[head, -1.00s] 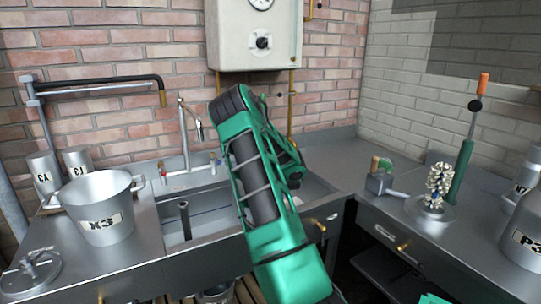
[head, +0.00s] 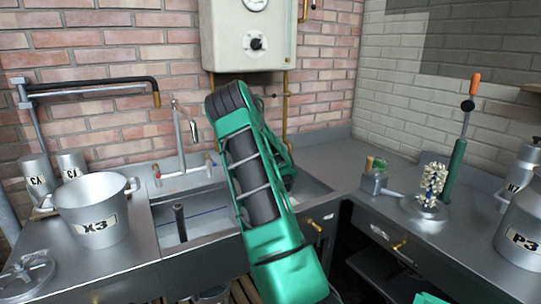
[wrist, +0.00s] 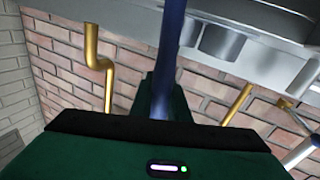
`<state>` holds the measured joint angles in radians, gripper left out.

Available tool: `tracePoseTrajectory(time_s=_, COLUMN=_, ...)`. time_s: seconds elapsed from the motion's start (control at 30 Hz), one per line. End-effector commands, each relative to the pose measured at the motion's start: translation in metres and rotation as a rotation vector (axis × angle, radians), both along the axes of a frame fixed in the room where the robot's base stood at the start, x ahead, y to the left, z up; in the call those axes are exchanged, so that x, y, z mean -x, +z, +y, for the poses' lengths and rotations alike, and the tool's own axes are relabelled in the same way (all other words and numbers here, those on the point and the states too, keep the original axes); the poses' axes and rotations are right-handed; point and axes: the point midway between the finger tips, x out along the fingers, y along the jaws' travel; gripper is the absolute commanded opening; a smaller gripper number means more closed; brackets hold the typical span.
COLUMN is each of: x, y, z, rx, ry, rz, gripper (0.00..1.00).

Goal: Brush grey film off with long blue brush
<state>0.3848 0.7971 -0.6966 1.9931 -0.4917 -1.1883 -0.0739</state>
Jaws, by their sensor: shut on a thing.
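In the wrist view my gripper (wrist: 163,98) is shut on a blue shaft (wrist: 170,45), which looks like the handle of the long blue brush. The shaft runs away from the dark green gripper body and out past the top edge. Its bristle end is out of view. In the head view my green arm stands over the sink's right side, and it hides the gripper and brush. I cannot make out grey film on any surface.
The sink (head: 195,220) has taps (head: 180,173) behind it and a wall boiler (head: 250,37) above. Small cans (head: 72,163) and a lid (head: 27,275) are on the left.

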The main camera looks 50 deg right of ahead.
Motion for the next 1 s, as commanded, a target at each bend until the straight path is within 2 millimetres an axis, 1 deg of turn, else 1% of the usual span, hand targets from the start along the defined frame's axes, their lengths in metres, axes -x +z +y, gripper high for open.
tracePoseTrajectory(time_s=0.03, x=-0.002, y=-0.003, z=0.005, rx=-0.008, ry=0.002, rz=0.002, gripper=0.0)
tracePoseTrajectory(time_s=0.27, x=-0.005, y=-0.004, z=0.012, rx=-0.011, ry=0.003, rz=0.001, gripper=0.0)
tracePoseTrajectory(time_s=0.8, x=-0.021, y=-0.003, z=0.053, rx=-0.013, ry=0.003, rz=0.002, gripper=0.0)
tracePoseTrajectory(time_s=1.0, x=-0.023, y=-0.003, z=0.058, rx=-0.011, ry=0.003, rz=0.003, gripper=0.0)
